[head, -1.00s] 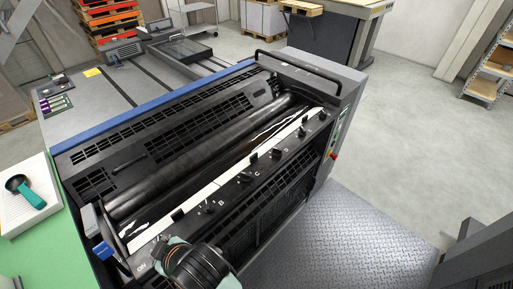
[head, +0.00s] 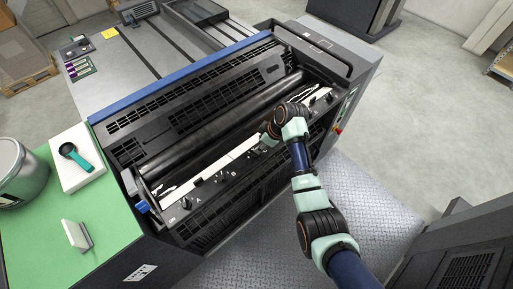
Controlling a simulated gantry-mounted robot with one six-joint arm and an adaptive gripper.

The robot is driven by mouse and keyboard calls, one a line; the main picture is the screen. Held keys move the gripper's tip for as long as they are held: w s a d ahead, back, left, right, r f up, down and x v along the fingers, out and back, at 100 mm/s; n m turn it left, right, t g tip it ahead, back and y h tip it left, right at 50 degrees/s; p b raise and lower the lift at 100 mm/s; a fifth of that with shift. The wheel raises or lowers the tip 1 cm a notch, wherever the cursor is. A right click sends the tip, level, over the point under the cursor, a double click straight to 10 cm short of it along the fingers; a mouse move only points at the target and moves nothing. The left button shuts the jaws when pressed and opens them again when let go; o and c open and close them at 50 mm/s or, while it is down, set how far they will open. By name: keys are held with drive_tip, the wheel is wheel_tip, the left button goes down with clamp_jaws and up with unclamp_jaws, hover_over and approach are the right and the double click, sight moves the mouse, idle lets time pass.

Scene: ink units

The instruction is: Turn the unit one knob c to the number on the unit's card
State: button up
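The ink unit (head: 190,110) is a dark press unit with a long roller and a pale strip with a row of small black knobs along its front. Letters mark the knobs; A shows toward the left end (head: 198,200). My arm reaches in from the lower right. My gripper (head: 268,138) is over the middle of the knob row, where it and the wrist hide part of the row. Knob c is not clearly visible there. I cannot tell whether the gripper touches a knob, or whether its fingers are open. I can read no card number.
A green worktop (head: 110,200) at the left holds a tin (head: 24,178), a white pad (head: 70,165) with a teal-handled tool (head: 76,156), and a small pale upright piece (head: 77,235). A yellow note (head: 110,33) lies on the far table. The metal floor plate (head: 365,200) in front is clear.

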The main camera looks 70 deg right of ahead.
drive_tip(key=x, duration=0.5)
drive_tip(key=shift+w+f+b, duration=0.1)
drive_tip(key=shift+f+b, duration=0.05)
drive_tip(key=shift+b, duration=0.15)
clamp_jaws()
